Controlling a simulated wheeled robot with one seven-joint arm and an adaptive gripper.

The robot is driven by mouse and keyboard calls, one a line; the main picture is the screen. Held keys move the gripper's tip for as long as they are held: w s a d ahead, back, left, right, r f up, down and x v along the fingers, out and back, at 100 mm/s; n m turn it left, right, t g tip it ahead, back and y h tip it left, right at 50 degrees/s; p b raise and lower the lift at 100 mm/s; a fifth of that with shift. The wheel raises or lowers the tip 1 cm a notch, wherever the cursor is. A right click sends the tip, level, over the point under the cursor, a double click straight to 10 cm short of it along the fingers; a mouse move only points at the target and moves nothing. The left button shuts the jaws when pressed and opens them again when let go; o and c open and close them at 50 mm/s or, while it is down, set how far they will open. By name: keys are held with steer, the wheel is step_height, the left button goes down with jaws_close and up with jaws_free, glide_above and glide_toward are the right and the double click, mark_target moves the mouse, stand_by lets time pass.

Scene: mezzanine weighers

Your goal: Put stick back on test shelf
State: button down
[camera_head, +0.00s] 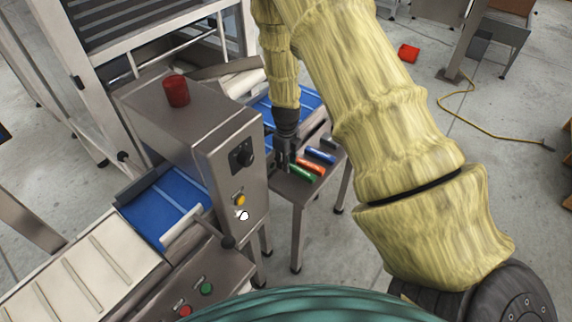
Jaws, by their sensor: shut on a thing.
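A small grey metal shelf (309,191) stands beside the grey control housing. A blue stick (321,156), an orange stick (311,166) and a green stick (301,174) show side by side over its top. My gripper (284,166) points down at the shelf's left side, at the left end of the green stick. It appears shut on the green stick; the grip itself is small and dark. I cannot tell whether the green stick touches the shelf top.
The control housing (190,120) with a red beacon (176,91) stands close left of my gripper. A blue conveyor belt (163,207) runs through it. A red object (408,53) and a yellow cable (500,136) lie on the floor at right. Floor right of the shelf is clear.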

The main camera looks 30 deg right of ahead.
step_height(320, 180, down, 2)
steer(key=shift+f, duration=0.15)
steer(key=c, duration=1.5)
jaws_free()
steer(key=shift+c, duration=0.2)
step_height(320, 180, up, 12)
steer(key=b, duration=0.1)
